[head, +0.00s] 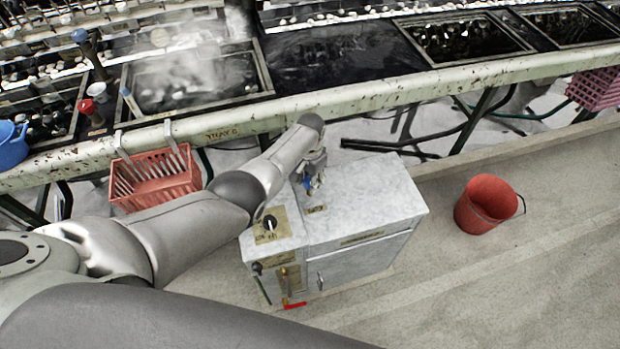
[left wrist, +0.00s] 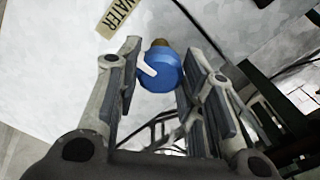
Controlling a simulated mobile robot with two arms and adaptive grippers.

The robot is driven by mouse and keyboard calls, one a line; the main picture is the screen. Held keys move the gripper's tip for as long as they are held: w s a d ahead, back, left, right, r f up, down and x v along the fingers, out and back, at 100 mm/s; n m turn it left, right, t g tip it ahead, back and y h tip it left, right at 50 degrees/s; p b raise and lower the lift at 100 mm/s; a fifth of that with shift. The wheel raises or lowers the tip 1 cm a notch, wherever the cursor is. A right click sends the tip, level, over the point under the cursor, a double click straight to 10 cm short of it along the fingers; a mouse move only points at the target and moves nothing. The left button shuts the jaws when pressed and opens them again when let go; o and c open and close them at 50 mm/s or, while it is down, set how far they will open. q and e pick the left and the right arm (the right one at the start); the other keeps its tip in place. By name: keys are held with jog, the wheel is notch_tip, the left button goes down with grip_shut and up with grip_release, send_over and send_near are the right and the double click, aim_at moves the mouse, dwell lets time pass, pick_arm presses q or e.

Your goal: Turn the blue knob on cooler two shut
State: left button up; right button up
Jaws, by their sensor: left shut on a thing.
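The cooler (head: 368,195) is a pale marbled cabinet on the floor in the middle of the head view. The blue knob (head: 309,184) is on its top and is mostly hidden by my left gripper (head: 314,176). In the left wrist view the round blue knob (left wrist: 160,76) has a white pointer and a brass-coloured stem. My left gripper (left wrist: 160,60) has its fingers on both sides of the knob and is shut on it. A label reading "WATER" (left wrist: 118,17) lies beside it. My right gripper is not in view.
A black dial (head: 269,222) sits on the cooler's left part, with a red-handled lever (head: 294,305) low in front. A red bucket (head: 487,204) stands to the right. A red crate (head: 153,178) hangs from the basin bench (head: 330,108) behind.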

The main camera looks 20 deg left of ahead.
pick_arm(q)
jog(key=shift+m, duration=0.6)
jog(key=o, duration=1)
jog(key=shift+o, duration=0.2)
notch_tip(320, 180, up, 12)
jog(key=shift+s, duration=0.1)
dwell(0.6)
